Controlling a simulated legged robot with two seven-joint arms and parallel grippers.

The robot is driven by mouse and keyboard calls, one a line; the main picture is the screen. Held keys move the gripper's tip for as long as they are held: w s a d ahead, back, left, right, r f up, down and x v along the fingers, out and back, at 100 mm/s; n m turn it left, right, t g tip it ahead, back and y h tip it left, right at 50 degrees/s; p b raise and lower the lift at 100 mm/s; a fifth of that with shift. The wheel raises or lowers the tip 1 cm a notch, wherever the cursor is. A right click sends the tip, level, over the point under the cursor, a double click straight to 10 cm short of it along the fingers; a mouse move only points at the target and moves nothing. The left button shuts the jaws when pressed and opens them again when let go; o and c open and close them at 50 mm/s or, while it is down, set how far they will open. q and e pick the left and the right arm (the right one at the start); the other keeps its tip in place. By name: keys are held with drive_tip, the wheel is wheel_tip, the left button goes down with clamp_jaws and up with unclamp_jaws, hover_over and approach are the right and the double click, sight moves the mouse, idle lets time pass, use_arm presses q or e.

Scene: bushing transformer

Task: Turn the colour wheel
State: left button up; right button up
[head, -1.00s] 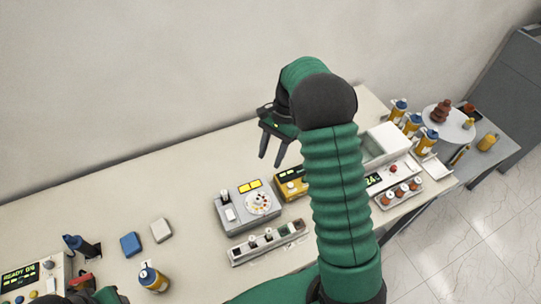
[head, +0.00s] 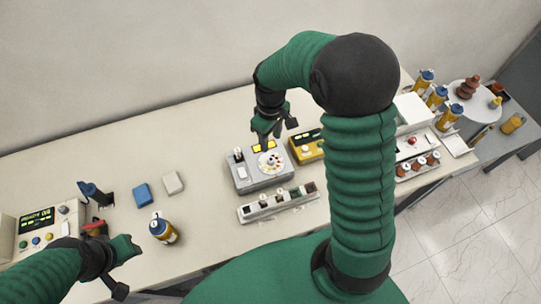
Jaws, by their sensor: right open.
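The colour wheel is a round white disc with coloured dots (head: 271,161) on top of a grey box (head: 246,184) in the middle of the table. My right gripper (head: 264,146) is open and points down just behind the disc. Its fingertips overlap the back of the disc in the picture; I cannot tell whether they touch it. My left gripper (head: 128,268) is at the lower left, apart from the wheel; its fingers are seen too edge-on to judge.
A yellow box (head: 307,147) stands right of the grey box, and a grey rack (head: 280,205) lies in front. A blue block (head: 143,195), a white block (head: 172,183) and a bottle (head: 163,229) stand left. Bare table lies behind the blocks.

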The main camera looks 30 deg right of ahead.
sight(271, 159)
wheel_tip(271, 159, down, 11)
drive_tip(key=shift+d+r+p, duration=0.1)
drive_tip(key=shift+p, duration=0.6)
drive_tip(key=shift+f, duration=0.25)
drive_tip(key=shift+c, duration=0.4)
clamp_jaws()
